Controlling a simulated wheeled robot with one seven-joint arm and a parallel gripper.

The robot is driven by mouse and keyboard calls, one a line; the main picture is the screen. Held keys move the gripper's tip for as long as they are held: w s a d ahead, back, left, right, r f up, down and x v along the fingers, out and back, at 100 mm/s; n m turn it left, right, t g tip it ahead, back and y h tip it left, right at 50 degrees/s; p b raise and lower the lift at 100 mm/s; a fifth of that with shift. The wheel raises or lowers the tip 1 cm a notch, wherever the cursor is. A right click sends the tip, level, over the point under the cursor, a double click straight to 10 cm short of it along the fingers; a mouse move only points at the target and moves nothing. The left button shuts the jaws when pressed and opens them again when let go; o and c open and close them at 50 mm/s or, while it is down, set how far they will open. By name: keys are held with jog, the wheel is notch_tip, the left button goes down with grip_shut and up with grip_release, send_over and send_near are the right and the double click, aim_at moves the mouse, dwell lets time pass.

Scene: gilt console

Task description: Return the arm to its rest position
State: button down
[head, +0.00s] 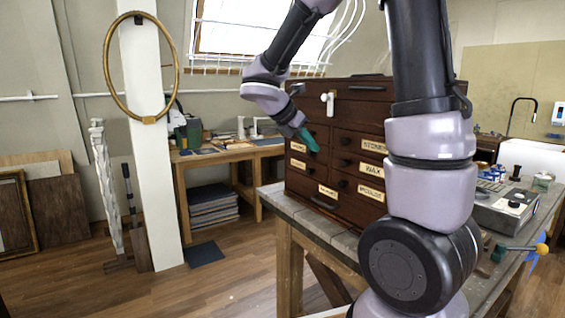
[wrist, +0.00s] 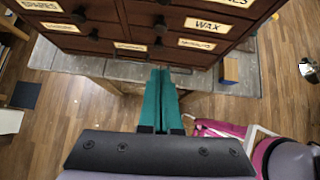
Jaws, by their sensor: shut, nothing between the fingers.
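My gripper (head: 309,139) has teal fingers and hangs in front of the left part of a dark wooden drawer cabinet (head: 318,133) in the head view. In the wrist view my gripper (wrist: 160,74) is shut and empty, its two fingers together. The fingertips point toward the edge of the grey workbench (wrist: 88,64) below the cabinet's labelled drawers. My arm is bent, and its thick links hide the right part of the cabinet in the head view.
The cabinet stands on the workbench (head: 300,208), with a grey metal box (head: 502,212) at right. A wooden table (head: 215,153) stands behind. A gilt oval frame (head: 107,62) hangs on a white post at left. The floor (head: 225,285) at front left is clear.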

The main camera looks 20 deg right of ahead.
jog(key=s+a+r+m+t+y, duration=0.2)
jog(key=s+r+m+y, duration=0.2)
jog(key=s+m, duration=0.5)
jog(key=s+a+r+m+t+y, duration=0.2)
jog(key=s+m+y, duration=0.4)
jog(key=m, duration=1.1)
jog(key=s+r, duration=0.1)
jog(key=s, duration=0.2)
jog(key=shift+a+r+y, duration=0.3)
jog(key=shift+a+r, duration=0.05)
jog(key=shift+r, duration=0.05)
